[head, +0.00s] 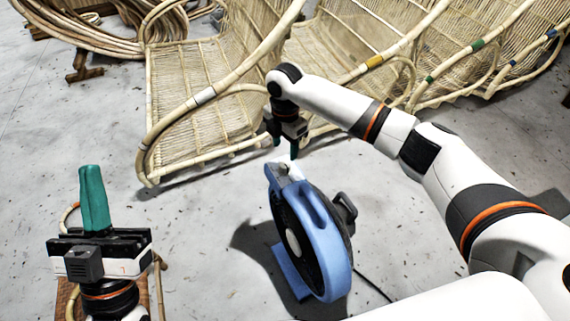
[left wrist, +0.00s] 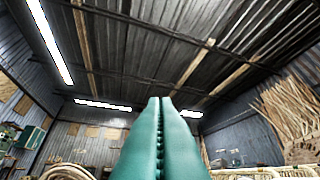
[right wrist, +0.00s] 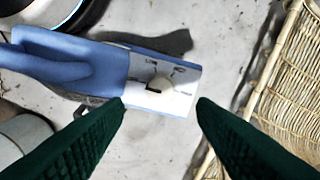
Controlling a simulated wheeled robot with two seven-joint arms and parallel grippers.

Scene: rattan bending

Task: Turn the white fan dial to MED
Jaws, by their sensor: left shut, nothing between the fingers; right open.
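A blue fan (head: 325,245) stands on the concrete floor. Its white control panel (head: 292,171) faces up at its top. My right gripper (head: 284,150) points down just above the panel. In its wrist view the green fingertips (right wrist: 161,103) are spread apart, with the dial a little above the gap between them, not gripped. My left gripper (head: 93,170) is shut and empty, pointing up, away from the fan.
Woven rattan chairs (head: 205,100) stand close behind the fan and my right gripper; one frame edge shows beside the right finger in the wrist view. Rattan coils (head: 75,40) lie at the back left. A cable (head: 373,285) runs from the fan. Floor left of the fan is clear.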

